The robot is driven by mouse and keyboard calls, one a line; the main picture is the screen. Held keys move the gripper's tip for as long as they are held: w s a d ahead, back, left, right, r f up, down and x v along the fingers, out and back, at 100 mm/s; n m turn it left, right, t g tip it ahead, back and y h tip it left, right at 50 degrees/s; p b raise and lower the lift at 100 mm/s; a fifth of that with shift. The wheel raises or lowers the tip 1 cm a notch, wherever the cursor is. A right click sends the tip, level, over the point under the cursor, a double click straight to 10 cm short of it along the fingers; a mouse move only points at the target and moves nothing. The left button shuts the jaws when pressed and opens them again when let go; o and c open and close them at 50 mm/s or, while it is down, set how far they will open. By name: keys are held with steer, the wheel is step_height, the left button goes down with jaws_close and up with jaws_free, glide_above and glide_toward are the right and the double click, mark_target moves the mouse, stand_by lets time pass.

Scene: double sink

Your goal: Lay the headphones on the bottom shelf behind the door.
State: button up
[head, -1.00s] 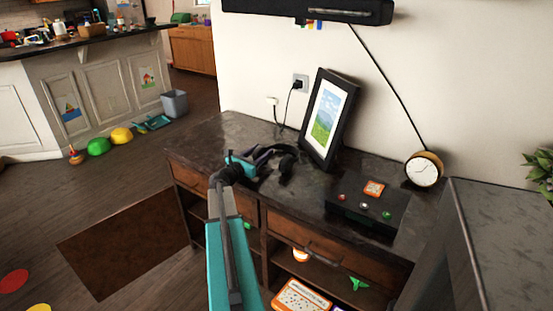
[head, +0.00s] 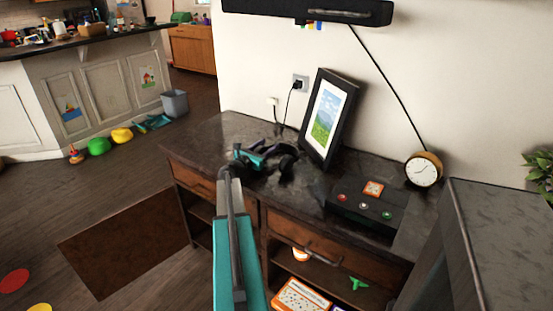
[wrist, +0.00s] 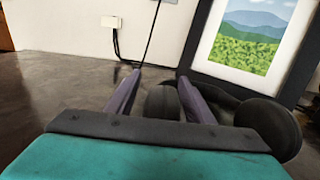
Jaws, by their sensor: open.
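The black headphones (head: 287,168) lie on the dark cabinet top beside the picture frame. In the wrist view, one ear cup (wrist: 271,126) is right of my gripper and another dark rounded part (wrist: 162,103) shows between the fingers. My gripper (head: 268,146) is open, low over the top at the headphones, its purple fingers either side of that part in the wrist view (wrist: 160,80). I cannot tell whether they touch it. A brown door panel (head: 125,240) stands swung out at the cabinet's left. The left compartment (head: 200,228) behind it is partly visible; its bottom shelf is mostly hidden.
The picture frame (head: 329,118) leans on the wall close behind the headphones. A black box with buttons (head: 366,207) and a round clock (head: 423,169) stand to the right. A boxed game (head: 300,296) lies on a right-hand shelf. The cabinet top's left end is clear.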

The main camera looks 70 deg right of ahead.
stand_by(0.4)
jaws_close()
steer(key=shift+r, duration=0.2)
steer(key=shift+r, duration=0.6)
step_height(320, 180, up, 2)
steer(key=s+a, duration=0.3)
steer(key=a, duration=0.4)
steer(key=s+a+r, duration=0.1)
steer(key=s+a, duration=0.2)
steer(key=a, duration=0.4)
steer(key=shift+s+a+r+b, duration=0.25)
steer(key=shift+s+b, duration=0.15)
